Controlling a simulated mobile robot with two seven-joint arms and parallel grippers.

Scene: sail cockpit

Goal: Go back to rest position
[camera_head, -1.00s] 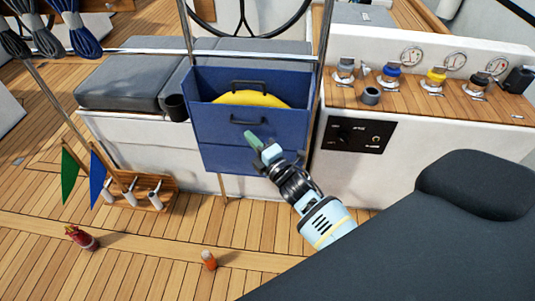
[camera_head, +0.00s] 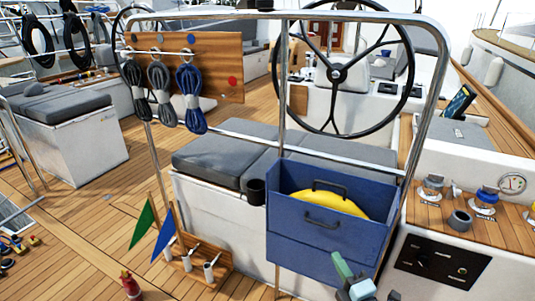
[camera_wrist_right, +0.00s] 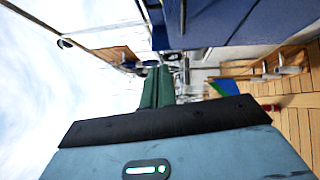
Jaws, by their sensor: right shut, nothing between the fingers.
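My right gripper (camera_head: 340,264) shows at the bottom of the head view, in front of the lower part of the blue drawer box (camera_head: 308,240). Its green fingers are shut with nothing between them. The fingers also show closed together in the right wrist view (camera_wrist_right: 158,84), with blue panels above them. I cannot tell from the head view how far the fingers are from the box front. My left gripper is in neither view.
The open top drawer holds a yellow item (camera_head: 325,204). Left of it stand a cushioned bench (camera_head: 210,155), a black cup holder (camera_head: 256,191) and a wooden rack with flags (camera_head: 212,258). A winch console (camera_head: 440,255) is at right. A steering wheel (camera_head: 338,75) stands behind.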

